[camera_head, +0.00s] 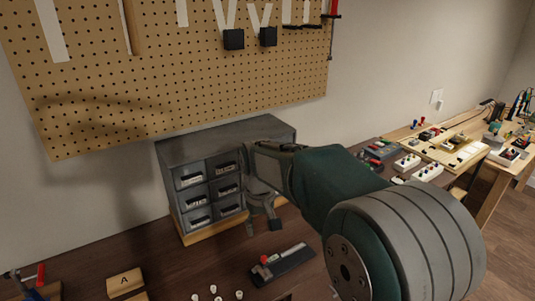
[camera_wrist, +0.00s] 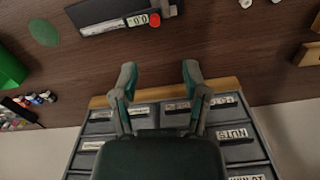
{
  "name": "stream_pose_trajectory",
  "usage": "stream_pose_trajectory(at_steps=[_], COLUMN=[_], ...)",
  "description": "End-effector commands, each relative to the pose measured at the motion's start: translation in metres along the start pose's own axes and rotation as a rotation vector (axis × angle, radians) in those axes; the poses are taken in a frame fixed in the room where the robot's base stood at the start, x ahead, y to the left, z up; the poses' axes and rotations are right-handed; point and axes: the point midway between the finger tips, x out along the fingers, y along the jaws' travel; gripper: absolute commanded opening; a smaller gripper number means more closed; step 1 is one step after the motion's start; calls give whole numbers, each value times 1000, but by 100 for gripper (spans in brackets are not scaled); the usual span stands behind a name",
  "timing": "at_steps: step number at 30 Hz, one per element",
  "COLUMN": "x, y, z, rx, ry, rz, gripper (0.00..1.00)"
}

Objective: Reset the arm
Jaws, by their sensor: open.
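My gripper (camera_head: 262,222) hangs in front of the right side of the grey drawer cabinet (camera_head: 205,150) in the head view. In the wrist view my gripper (camera_wrist: 158,72) has its two fingers wide apart with nothing between them. Its fingertips show over the brown table just beyond the cabinet's wooden base edge (camera_wrist: 98,101). My arm reaches in from the right of the head view and hides the cabinet's right part and some of the table.
A dark tool with a red part (camera_head: 282,265) lies on the table (camera_head: 185,268). Several small pale knobs (camera_head: 239,295) and a block marked A (camera_head: 125,282) are at the front. A pegboard (camera_head: 150,90) stands behind. Pedals (camera_head: 407,163) lie to the right.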

Motion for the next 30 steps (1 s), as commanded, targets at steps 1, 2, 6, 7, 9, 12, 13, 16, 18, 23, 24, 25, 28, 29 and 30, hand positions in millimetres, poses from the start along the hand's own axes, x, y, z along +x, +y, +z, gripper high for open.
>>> stream_pose_trajectory(at_steps=[1, 2, 6, 7, 9, 12, 13, 16, 18, 23, 24, 25, 28, 29, 30], x=[-6, -10, -37, -42, -54, -68, -71, -80, -84, -87, -86, -86, -81, -79, -77], y=[4, 6, 26, 30, 39, 50, 53, 60, 64, 70, 71, 72, 72, 72, 72], z=[4, 8, 41, 50, 70, 99, 108, 138, 159, 207, 218, 226, 253, 260, 268], rx=[9, 16, 67, 80, 109, 152, 165, 207, 237, 302, 318, 330, 369, 380, 392], ry=[11, 19, 79, 93, 127, 174, 189, 235, 268, 343, 362, 376, 421, 433, 447], rz=[1, 1, 6, 7, 11, 18, 21, 30, 37, 57, 63, 67, 82, 86, 91], gripper=[58, 58, 58, 58, 58, 58, 58, 58, 58, 58, 58, 58, 58, 58, 58])
